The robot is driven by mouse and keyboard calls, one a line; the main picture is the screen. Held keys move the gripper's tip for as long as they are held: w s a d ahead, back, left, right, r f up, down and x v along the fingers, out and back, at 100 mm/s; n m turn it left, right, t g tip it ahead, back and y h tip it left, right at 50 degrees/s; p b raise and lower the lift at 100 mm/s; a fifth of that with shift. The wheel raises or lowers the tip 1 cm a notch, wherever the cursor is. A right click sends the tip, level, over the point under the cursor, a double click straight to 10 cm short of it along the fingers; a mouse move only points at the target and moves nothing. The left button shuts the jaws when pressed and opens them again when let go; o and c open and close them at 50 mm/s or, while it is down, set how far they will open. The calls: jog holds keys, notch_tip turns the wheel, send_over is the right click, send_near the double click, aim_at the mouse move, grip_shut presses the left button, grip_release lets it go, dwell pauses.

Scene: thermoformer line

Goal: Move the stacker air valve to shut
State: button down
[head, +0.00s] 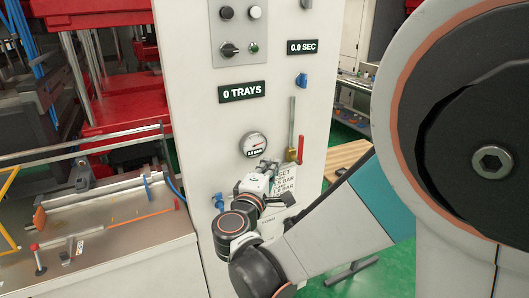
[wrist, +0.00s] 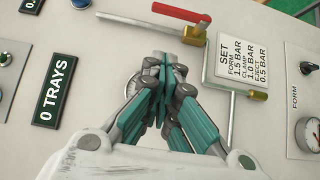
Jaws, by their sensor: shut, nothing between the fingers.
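In the wrist view the red lever (wrist: 181,13) lies roughly along the pipe (wrist: 140,23), beside the brass valve body (wrist: 194,37). My gripper (head: 268,168) is left of and slightly below the lever in the head view. In the wrist view my gripper (wrist: 164,62) is shut and empty, its fingertips apart from the lever. The fingers partly hide a gauge (wrist: 131,74).
The cabinet also carries a pressure gauge (head: 253,144), a "0 TRAYS" display (head: 242,91), a switch panel (head: 239,30), and blue fittings (head: 301,80). A pressure sign (wrist: 243,57) is close to the valve. A machine bed (head: 110,235) is at left.

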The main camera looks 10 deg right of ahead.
aim_at(300, 150)
jog(key=w+d+b, duration=0.3)
jog(key=w+d, duration=0.4)
jog(key=w, duration=0.2)
jog(key=shift+d, duration=0.4)
jog(key=shift+d+r+p, duration=0.15)
jog(key=shift+r+p, duration=0.05)
jog(key=shift+p, duration=0.35)
